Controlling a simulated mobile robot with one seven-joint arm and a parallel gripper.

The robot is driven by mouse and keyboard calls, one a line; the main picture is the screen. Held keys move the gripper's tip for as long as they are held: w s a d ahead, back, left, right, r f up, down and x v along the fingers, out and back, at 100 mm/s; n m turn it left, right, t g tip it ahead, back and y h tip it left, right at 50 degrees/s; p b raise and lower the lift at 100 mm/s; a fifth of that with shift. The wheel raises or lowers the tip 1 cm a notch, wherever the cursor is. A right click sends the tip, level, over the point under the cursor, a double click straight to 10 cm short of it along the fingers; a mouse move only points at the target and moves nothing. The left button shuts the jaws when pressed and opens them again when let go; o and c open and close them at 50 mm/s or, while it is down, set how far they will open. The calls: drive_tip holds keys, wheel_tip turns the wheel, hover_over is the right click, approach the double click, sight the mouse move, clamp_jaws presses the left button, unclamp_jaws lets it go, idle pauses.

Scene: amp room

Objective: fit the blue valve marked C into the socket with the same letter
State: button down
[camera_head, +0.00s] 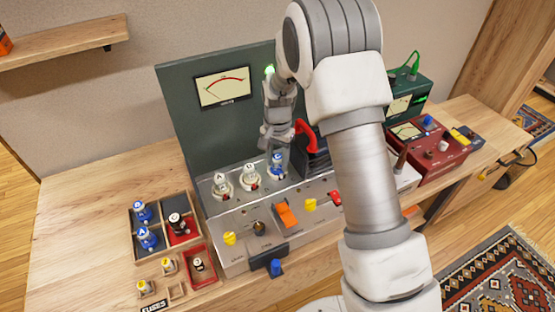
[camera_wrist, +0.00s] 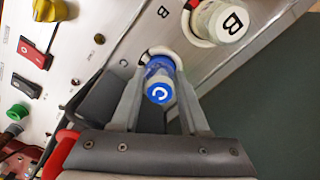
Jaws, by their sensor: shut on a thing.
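The blue valve marked C (camera_wrist: 160,90) is between the two fingers of my gripper (camera_wrist: 158,100), which is shut on it. Its lettered cap faces the wrist camera. In the head view the blue valve (camera_head: 277,166) stands about upright at the right end of the row, below my gripper (camera_head: 277,145). The amp panel (camera_head: 234,207) is light grey metal.
A clear valve marked B (camera_wrist: 229,20) stands in the adjacent socket; another clear valve (camera_head: 221,185) is left of it. A green back panel (camera_head: 190,110) rises behind. A red handle (camera_head: 306,133) is close right of my gripper. A divided tray (camera_head: 133,221) holds other valves at left.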

drive_tip(key=shift+c, duration=1.7)
unclamp_jaws()
wheel_tip(320, 180, up, 17)
drive_tip(key=p, duration=0.1)
drive_tip(key=shift+r, duration=0.2)
